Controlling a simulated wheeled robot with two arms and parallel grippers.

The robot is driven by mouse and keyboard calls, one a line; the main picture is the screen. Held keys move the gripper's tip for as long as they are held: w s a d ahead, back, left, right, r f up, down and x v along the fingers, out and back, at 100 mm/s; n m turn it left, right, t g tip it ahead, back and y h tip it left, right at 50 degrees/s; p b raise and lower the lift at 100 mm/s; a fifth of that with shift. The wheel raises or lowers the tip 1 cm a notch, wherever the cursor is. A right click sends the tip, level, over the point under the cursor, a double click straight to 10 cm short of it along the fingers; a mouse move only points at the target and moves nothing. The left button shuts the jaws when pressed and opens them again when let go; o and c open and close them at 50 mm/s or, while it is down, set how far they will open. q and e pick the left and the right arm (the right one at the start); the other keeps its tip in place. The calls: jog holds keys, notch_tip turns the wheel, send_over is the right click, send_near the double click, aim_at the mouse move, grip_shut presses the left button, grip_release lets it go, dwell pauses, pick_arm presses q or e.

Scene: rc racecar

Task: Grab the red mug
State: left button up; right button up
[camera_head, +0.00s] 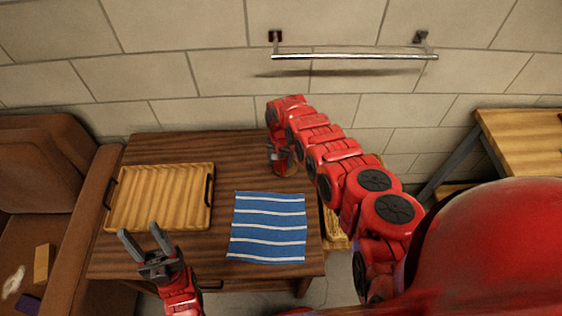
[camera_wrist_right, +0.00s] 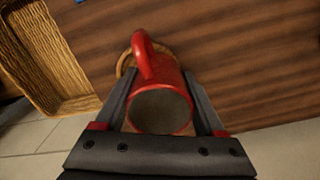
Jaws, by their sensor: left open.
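The red mug (camera_wrist_right: 160,95) shows in the right wrist view, its open rim toward the camera and its handle at the upper left. A round wooden coaster (camera_wrist_right: 124,66) shows partly behind it. My right gripper (camera_wrist_right: 160,82) has one finger on each side of the mug; I cannot tell whether the fingers press on it. In the head view my right gripper (camera_head: 279,162) is low at the back right of the dark wooden table (camera_head: 222,155), and the mug is hard to make out there. My left gripper (camera_head: 147,243) is open and empty near the table's front left.
A wooden tray (camera_head: 160,197) with dark handles lies on the table's left. A blue striped cloth (camera_head: 267,228) lies at the front right. A woven basket (camera_wrist_right: 48,55) stands beside the table. A metal rail (camera_head: 355,57) is on the wall; a brown armchair (camera_head: 45,165) stands left.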

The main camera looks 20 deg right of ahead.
grip_shut()
jog(key=shift+r, duration=0.15)
